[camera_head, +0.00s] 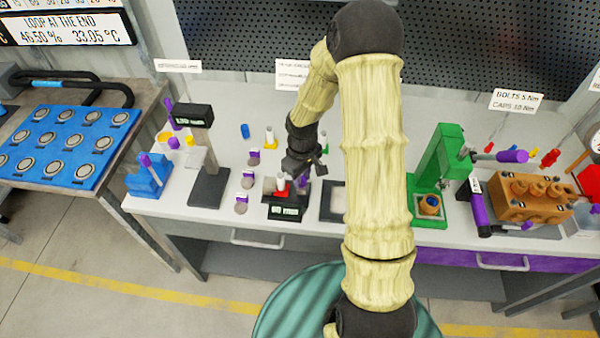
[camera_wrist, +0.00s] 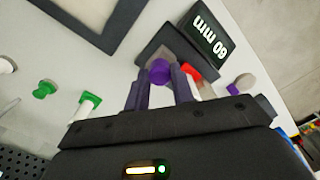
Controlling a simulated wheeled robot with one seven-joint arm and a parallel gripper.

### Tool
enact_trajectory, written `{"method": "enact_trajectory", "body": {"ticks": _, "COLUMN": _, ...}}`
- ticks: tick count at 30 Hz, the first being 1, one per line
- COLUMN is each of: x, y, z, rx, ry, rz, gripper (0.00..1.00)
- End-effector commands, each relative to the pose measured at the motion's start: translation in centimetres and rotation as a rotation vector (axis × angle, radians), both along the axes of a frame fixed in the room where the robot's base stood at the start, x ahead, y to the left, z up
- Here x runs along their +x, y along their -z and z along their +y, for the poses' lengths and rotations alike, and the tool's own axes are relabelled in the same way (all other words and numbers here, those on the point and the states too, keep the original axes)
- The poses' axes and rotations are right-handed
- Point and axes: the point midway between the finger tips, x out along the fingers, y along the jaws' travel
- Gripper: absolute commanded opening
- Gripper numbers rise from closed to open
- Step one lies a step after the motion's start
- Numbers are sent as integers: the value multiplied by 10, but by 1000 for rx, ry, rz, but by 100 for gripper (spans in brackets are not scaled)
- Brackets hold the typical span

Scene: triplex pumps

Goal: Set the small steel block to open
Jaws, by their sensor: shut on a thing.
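My gripper (camera_head: 303,174) is over the dark fixture (camera_head: 285,213) in the middle of the bench. In the wrist view its two fingers (camera_wrist: 161,88) are shut on a purple knob (camera_wrist: 159,70). The knob also shows in the head view (camera_head: 303,181), just under the fingers. The fixture has a "60 mm" display (camera_wrist: 210,38). A red part (camera_head: 281,192) with a pale cylinder stands beside the knob, and the red also shows in the wrist view (camera_wrist: 190,70). I cannot clearly tell a steel block apart; the fingers and knob hide part of the fixture's top.
A dark square frame (camera_head: 333,203) lies right of the fixture. Grey discs with purple parts (camera_head: 247,180) stand left of it, and a dark gauge stand (camera_head: 207,185) is further left. A green press (camera_head: 440,170) and an orange pump block (camera_head: 525,195) stand at the right.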

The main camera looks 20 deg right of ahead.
Motion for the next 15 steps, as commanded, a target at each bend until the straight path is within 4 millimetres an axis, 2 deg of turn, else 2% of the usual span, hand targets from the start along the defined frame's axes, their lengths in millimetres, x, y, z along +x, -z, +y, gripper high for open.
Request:
{"method": "enact_trajectory", "body": {"ticks": 13, "x": -1, "y": -1, "z": 0, "rx": -3, "ry": -15, "rz": -5, "gripper": 0}}
{"method": "enact_trajectory", "body": {"ticks": 14, "x": -1, "y": -1, "z": 0, "rx": -3, "ry": -15, "rz": -5, "gripper": 28}}
{"method": "enact_trajectory", "body": {"ticks": 15, "x": -1, "y": -1, "z": 0, "rx": -2, "ry": -15, "rz": -5, "gripper": 36}}
